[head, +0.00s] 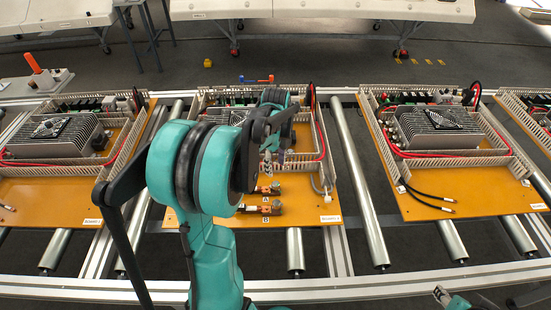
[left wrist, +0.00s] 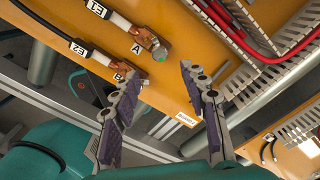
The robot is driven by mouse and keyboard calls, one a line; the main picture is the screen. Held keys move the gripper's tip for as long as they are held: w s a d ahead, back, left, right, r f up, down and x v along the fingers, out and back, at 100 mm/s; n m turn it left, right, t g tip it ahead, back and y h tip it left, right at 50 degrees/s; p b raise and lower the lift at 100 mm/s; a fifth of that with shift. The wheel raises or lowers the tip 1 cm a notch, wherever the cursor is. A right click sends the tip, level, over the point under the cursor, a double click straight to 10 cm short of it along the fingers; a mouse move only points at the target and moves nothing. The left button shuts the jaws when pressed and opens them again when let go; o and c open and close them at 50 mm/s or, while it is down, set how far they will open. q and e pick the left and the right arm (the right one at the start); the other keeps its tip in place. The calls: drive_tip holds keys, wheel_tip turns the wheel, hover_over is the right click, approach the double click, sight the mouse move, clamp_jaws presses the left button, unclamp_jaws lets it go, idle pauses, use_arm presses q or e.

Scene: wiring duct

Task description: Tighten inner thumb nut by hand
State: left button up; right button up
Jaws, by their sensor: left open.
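On the middle orange panel (head: 200,219), two copper cable lugs sit at terminals marked A (head: 268,189) and B (head: 270,208). In the left wrist view, terminal A (left wrist: 150,45) carries a small round greenish-grey nut (left wrist: 160,54) on its lug. The lug at B (left wrist: 136,76) is partly hidden behind one finger, and I cannot make out its nut. My left gripper (left wrist: 160,72) is open and empty, its fingers apart over the panel edge near the terminals. My right gripper (head: 441,294) shows only in part at the bottom right; its jaws are unclear.
Grey slotted duct walls (left wrist: 255,88) and red cables (left wrist: 268,52) run beside the terminals. Cables tagged E1 (left wrist: 98,10) and E2 (left wrist: 77,47) lead into the lugs. A similar panel (head: 480,205) stands to the right on the metal rollers (head: 360,190).

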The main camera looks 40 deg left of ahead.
use_arm(q)
drive_tip(key=shift+r, duration=1.5)
drive_tip(key=s+d+r+n+t, duration=0.1)
drive_tip(key=s+d+n+t, duration=0.2)
drive_tip(key=d+n, duration=0.6)
drive_tip(key=s+d+r+n+t, duration=0.2)
drive_tip(key=s+d+n+t, duration=0.2)
drive_tip(key=s+d+n, duration=0.4)
drive_tip(key=d+n, duration=0.1)
drive_tip(key=d, duration=0.3)
drive_tip(key=shift+r, duration=0.2)
